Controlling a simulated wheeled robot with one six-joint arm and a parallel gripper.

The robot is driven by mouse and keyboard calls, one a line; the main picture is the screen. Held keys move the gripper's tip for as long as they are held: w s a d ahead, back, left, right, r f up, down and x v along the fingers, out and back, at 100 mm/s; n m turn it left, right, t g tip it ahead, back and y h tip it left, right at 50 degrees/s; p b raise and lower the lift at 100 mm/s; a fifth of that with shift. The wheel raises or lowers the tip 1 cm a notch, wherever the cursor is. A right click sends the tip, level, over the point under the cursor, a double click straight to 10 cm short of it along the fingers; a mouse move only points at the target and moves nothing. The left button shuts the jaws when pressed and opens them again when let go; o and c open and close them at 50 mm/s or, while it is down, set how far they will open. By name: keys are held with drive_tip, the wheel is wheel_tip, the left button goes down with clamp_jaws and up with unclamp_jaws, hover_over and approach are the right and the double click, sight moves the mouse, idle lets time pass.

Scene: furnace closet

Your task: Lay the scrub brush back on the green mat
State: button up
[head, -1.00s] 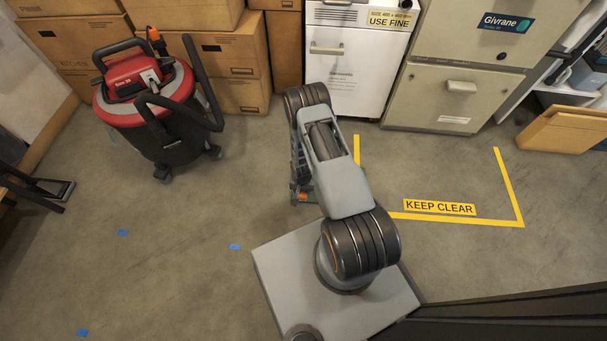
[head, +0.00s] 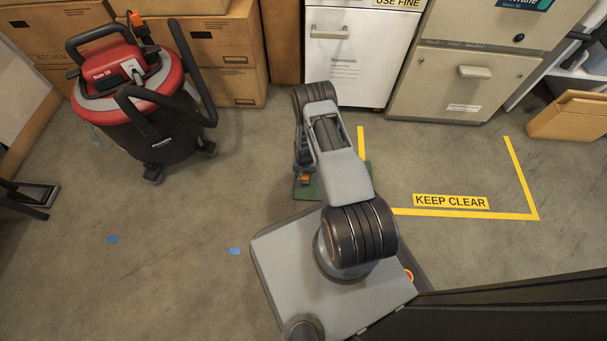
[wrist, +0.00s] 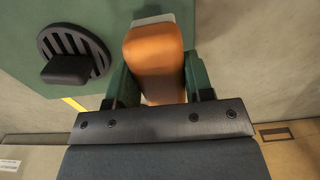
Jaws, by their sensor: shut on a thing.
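The orange scrub brush (wrist: 154,60) with a pale edge is held between the two green-sided fingers of my gripper (wrist: 155,80) in the wrist view. A small orange part of it (head: 305,179) shows beside my arm in the head view. The green mat (wrist: 25,20) fills the upper left of the wrist view, and the brush overlaps its right part. In the head view the mat (head: 308,192) lies on the floor, partly hidden by my arm. Whether the brush touches the mat cannot be told.
A black slotted round object with a block-like knob (wrist: 72,55) is on the mat, left of the brush. A red and black shop vacuum (head: 140,95) stands at left. A white cabinet (head: 355,60) stands behind. Yellow tape marks a "KEEP CLEAR" floor area (head: 450,202) at right.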

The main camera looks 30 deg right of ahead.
sight(304, 174)
drive_tip(key=shift+w+d+f+b, duration=0.2)
drive_tip(key=shift+f+b, duration=0.1)
drive_tip(key=shift+f, duration=0.15)
drive_tip(key=shift+w+f+b, duration=0.15)
drive_tip(key=shift+f+b, duration=0.9)
drive_tip(key=shift+f, duration=0.4)
drive_tip(key=shift+a+f, duration=0.1)
drive_tip(key=shift+f, duration=0.1)
drive_tip(key=o, duration=0.9)
